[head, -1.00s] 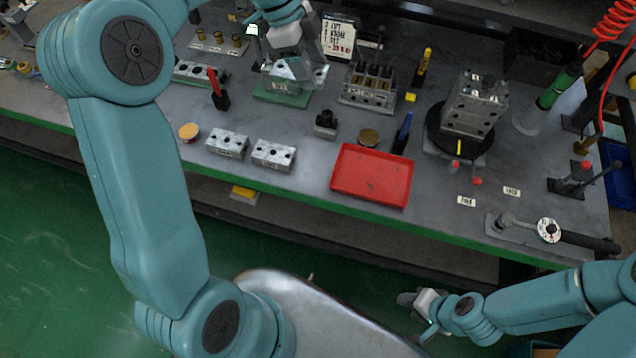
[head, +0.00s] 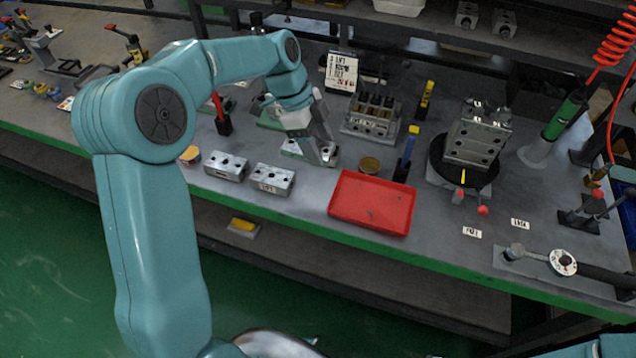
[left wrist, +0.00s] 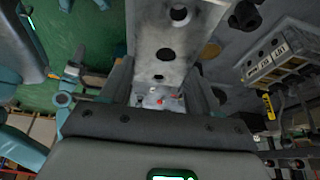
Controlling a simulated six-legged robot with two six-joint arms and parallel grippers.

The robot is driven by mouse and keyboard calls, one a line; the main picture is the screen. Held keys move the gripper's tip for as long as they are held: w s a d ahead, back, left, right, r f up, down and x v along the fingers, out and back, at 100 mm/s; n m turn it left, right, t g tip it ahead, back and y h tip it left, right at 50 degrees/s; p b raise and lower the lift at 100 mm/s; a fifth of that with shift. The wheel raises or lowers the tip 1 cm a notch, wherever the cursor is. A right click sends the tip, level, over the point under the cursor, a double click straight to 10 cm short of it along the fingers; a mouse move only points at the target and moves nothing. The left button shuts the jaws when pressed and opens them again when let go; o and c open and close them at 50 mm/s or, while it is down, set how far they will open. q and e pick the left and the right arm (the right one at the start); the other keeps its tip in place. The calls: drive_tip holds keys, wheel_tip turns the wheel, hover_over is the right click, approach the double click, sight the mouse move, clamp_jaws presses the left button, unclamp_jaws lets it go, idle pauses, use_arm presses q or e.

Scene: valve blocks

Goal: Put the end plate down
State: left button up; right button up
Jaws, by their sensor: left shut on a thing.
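My left gripper (head: 318,150) is shut on the end plate (head: 291,148), a grey metal plate with round holes. In the head view the gripper hides much of the plate, which is low over the bench between the valve blocks and the round brass-coloured disc. I cannot tell whether it touches the bench. In the left wrist view the plate (left wrist: 147,38) stretches away from between the fingers, with dark holes along it. My right gripper is out of view.
Two valve blocks (head: 226,166) (head: 272,179) lie left of the gripper. A red tray (head: 372,203) lies in front to the right. The brass-coloured disc (head: 369,165) and a blue-handled tool (head: 408,150) are close by. A block stack (head: 478,135) stands on a round black base.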

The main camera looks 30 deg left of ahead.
use_arm(q)
drive_tip(key=f, duration=1.1)
drive_tip(key=shift+d+f+p, duration=0.25)
drive_tip(key=shift+d+p, duration=0.1)
drive_tip(key=shift+a+f, duration=0.15)
drive_tip(key=shift+f, duration=0.05)
drive_tip(key=shift+f+b, duration=0.2)
drive_tip(key=shift+b, duration=0.1)
drive_tip(key=shift+f+b, duration=0.4)
drive_tip(key=shift+b, duration=0.1)
drive_tip(key=o, duration=1.3)
drive_tip(key=shift+c, duration=0.2)
